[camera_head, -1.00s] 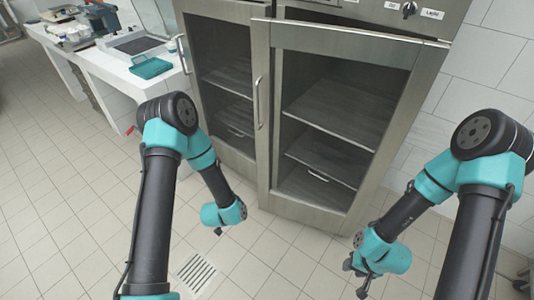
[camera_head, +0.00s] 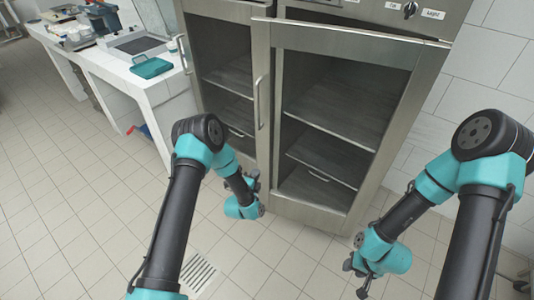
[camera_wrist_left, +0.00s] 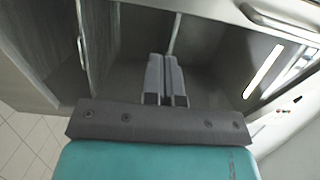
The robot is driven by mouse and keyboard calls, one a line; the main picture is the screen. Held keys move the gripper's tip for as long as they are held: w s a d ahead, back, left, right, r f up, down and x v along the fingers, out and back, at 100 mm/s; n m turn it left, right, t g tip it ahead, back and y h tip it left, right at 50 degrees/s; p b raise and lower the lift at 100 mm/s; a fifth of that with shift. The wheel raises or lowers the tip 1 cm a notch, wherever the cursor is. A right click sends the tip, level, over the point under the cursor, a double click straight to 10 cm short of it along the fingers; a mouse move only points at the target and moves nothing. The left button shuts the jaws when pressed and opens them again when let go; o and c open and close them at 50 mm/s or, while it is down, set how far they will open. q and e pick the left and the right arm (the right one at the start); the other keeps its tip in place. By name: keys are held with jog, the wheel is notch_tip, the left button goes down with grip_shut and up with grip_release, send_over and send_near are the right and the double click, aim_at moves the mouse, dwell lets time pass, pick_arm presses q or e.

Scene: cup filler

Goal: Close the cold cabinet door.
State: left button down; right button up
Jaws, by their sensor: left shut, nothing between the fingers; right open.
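The cold cabinet (camera_head: 262,150) is a tall steel cabinet with two steel-framed glass doors. Its right door (camera_head: 398,130) has a handle (camera_head: 258,103) at its left side and its top edge shows; it looks slightly ajar, but the gap is hard to judge. The left door's handle (camera_head: 182,54) is at the far left. My left gripper (camera_head: 253,180) is low in front of the cabinet, near the right door's lower left corner. In the left wrist view its fingers (camera_wrist_left: 166,80) are together and empty; contact cannot be told. My right gripper (camera_head: 359,277) is open, low over the floor.
A white counter (camera_head: 110,66) with a teal tray (camera_head: 152,67) and other equipment stands at the left.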

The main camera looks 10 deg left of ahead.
aim_at(269, 149)
pick_arm(q)
jog(key=shift+w, duration=0.1)
jog(key=w+d, duration=0.1)
jog(key=w, duration=0.8)
jog(key=w+d, duration=0.1)
jog(key=w, duration=0.3)
jog(key=shift+w+d, duration=0.25)
jog(key=shift+d, duration=0.05)
